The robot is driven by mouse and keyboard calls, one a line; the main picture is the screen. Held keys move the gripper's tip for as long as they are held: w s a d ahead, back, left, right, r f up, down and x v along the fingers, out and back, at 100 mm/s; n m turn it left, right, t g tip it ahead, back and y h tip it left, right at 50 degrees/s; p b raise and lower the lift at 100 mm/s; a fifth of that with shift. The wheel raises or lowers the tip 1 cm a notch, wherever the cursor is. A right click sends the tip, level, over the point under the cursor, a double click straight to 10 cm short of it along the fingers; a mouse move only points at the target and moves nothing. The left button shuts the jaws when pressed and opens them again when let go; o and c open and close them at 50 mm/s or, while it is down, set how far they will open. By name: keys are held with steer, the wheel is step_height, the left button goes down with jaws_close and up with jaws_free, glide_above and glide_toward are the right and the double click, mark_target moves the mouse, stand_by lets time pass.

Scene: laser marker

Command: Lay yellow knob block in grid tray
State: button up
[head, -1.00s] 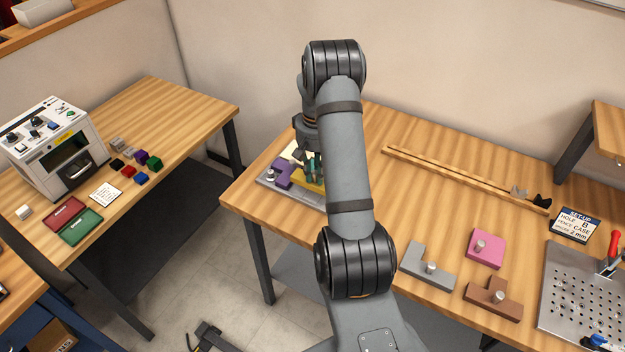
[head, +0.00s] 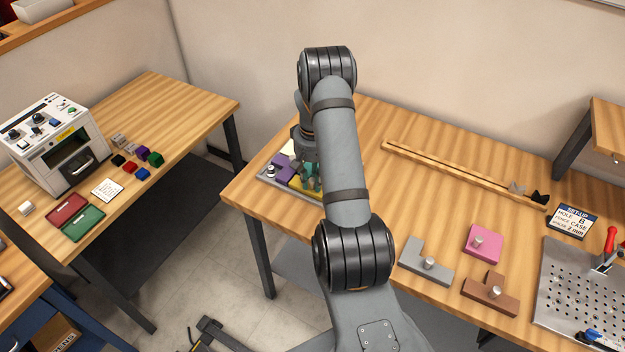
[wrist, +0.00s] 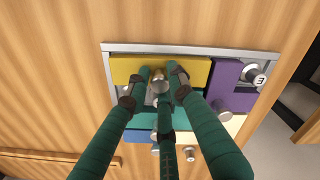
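The yellow knob block (wrist: 127,66) lies along the top edge of the grid tray (wrist: 262,53) in the wrist view, with its long bar beside the rim. Its metal knob (wrist: 160,74) is between the fingertips of my gripper (wrist: 159,75). The green fingers surround the knob closely, but whether they press on it is unclear. The fingers partly hide the block's lower side. In the head view, the yellow block (head: 304,192) shows below my gripper (head: 311,173), while my arm hides the right part of the tray (head: 268,182).
The tray also holds a purple block (wrist: 222,85), a teal block (wrist: 139,119) and a blue block (wrist: 140,138).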

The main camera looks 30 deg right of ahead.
steer(key=shift+o, duration=1.3)
step_height(320, 180, up, 12)
steer(key=b, duration=0.2)
steer(key=shift+r, duration=0.25)
step_height(320, 180, down, 13)
steer(key=shift+s+f+p, duration=0.1)
steer(key=shift+p, duration=0.8)
steer(key=shift+r+b, duration=0.4)
steer(key=shift+r, duration=1.85)
